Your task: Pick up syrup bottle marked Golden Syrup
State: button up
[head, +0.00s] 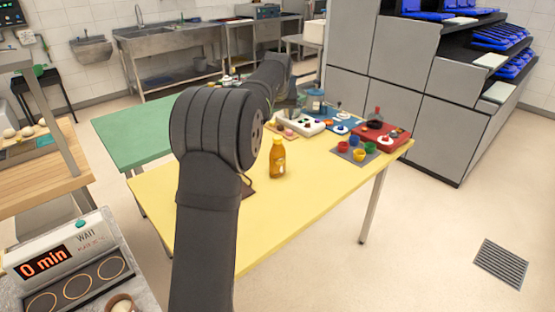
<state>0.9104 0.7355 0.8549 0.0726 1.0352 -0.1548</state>
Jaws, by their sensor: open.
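An amber syrup bottle (277,161) with a yellow cap stands upright on the yellow table, just right of my arm. It has a label, too small to read. My gripper (291,108) is small in the view, beyond and above the bottle and apart from it. It is open, and I see nothing held in it. My own arm hides part of the table left of the bottle.
Behind the bottle on the yellow table (290,215) are a white tray (303,125), a red tray (397,135), and several small coloured cups (359,154). A green table (130,135) adjoins at left. The table's front is clear.

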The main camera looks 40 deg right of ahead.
send_near(277, 137)
jog(key=x, duration=0.2)
jog(key=s+x, duration=0.1)
jog(key=x, duration=0.2)
jog(key=shift+d+f, duration=0.15)
jog(key=shift+w+x, duration=0.15)
jog(key=shift+x, duration=1.25)
jog(key=shift+w+x, duration=0.2)
jog(key=shift+x, duration=1.2)
grip_shut()
